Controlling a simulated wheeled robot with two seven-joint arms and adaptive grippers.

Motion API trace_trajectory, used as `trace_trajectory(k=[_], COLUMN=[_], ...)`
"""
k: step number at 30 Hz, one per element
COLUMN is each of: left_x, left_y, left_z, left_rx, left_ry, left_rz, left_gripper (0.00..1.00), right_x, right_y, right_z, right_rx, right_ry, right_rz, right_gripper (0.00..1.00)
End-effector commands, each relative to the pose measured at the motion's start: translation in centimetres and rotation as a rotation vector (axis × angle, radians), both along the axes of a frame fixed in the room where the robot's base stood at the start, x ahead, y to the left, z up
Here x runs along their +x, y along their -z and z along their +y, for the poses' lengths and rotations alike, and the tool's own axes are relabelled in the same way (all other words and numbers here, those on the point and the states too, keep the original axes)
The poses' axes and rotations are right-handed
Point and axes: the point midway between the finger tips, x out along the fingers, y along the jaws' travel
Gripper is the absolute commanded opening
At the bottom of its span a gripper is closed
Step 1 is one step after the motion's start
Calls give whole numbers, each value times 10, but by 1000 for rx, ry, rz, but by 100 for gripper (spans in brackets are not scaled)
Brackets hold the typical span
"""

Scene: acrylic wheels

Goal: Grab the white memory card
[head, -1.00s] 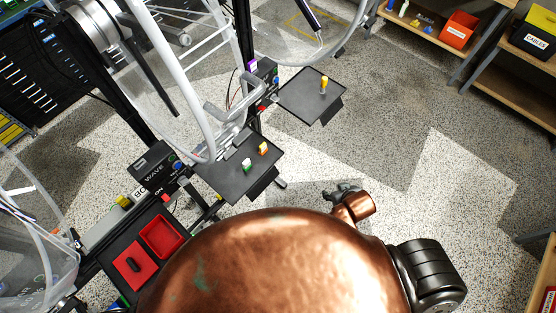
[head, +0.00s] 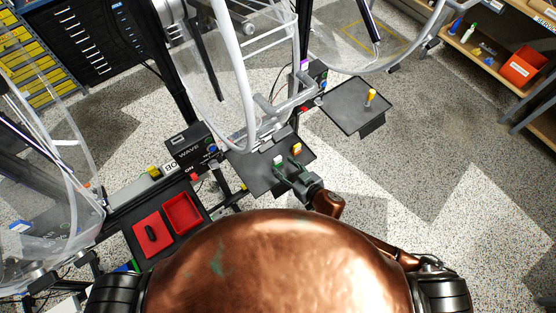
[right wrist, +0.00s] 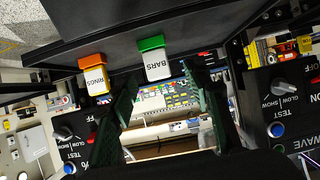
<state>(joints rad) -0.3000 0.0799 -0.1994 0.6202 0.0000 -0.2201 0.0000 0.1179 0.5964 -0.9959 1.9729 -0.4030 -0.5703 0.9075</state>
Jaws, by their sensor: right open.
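A small card with a white face marked BARS and a green end stands on the near black tray; it shows in the head view (head: 279,160) and the right wrist view (right wrist: 157,63). Beside it stands a similar card marked RINGS with an orange end (head: 297,149), left of it in the right wrist view (right wrist: 95,78). I cannot tell which is meant by the white memory card. My right gripper (head: 288,171) is open at the tray, close to the BARS card. In the right wrist view its fingers (right wrist: 163,97) are spread, with the BARS card ahead between them. My left gripper is not in view.
The black tray (head: 257,180) is fixed below a clear acrylic wheel. A WAVE control box (head: 190,148) and red bins (head: 182,213) lie left. Another black tray (head: 350,104) with a yellow piece (head: 371,97) stands right. Open floor lies at the right.

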Motion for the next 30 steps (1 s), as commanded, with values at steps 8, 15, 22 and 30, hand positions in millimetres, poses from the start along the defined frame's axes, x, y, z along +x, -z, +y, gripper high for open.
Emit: trace_trajectory(k=[8, 15, 22, 30], left_x=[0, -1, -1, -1], left_y=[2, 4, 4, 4], left_z=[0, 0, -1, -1], left_rx=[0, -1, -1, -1], left_ry=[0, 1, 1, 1], left_rz=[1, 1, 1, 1], left_gripper=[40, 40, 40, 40], right_x=[29, 44, 44, 44], right_y=[14, 24, 23, 23], right_z=[17, 28, 28, 27], right_rx=[-1, 0, 0, 1], right_ry=[0, 2, 2, 3], right_rz=[-2, 0, 0, 1], right_gripper=[45, 45, 43, 24])
